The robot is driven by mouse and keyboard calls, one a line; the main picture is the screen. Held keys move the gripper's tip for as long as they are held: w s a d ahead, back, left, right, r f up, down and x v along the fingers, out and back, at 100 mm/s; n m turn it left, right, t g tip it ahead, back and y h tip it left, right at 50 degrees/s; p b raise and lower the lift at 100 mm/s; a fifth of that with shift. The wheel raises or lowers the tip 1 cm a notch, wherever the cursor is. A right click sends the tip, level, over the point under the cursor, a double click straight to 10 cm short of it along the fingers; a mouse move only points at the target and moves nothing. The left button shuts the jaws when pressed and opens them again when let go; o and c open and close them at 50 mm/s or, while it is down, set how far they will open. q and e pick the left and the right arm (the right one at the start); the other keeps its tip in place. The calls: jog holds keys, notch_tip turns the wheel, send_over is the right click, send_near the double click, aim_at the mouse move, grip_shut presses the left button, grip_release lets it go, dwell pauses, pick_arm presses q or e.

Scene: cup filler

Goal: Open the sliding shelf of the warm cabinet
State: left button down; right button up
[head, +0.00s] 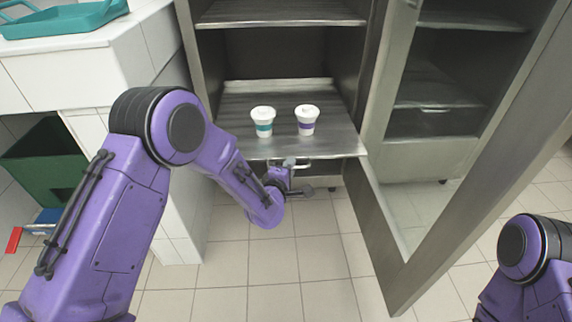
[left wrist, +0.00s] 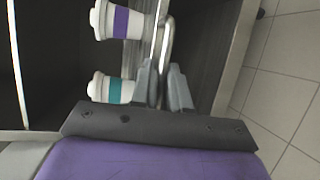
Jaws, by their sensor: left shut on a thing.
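The warm cabinet (head: 185,30) stands open at the centre of the head view. Its sliding shelf (head: 235,105) is a flat metal tray with a bright front edge. Two white lidded cups stand upright on it: one with a teal band (head: 263,121), one with a purple band (head: 306,119). A metal bar handle (left wrist: 167,40) runs along the shelf front. My left gripper (left wrist: 162,78) is shut on this handle; in the head view it is below the shelf's front edge, partly hidden by my wrist. My right gripper is out of view.
The cabinet's glass-panelled door (head: 385,250) stands open at the right. A white tiled counter (head: 75,65) with a teal tray (head: 62,19) is at the left, with a green bin (head: 45,158) below. Tiled floor (head: 275,270) in front is clear.

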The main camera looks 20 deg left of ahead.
pick_arm(q)
jog(key=c, duration=1.2)
grip_release()
jog(key=shift+a, duration=0.1)
jog(key=shift+s, duration=0.1)
jog(key=s+r+p, duration=0.2)
jog(key=s, duration=0.8)
jog(key=shift+a+p, duration=0.15)
jog(key=shift+p, duration=0.2)
jog(key=shift+s+f, duration=0.1)
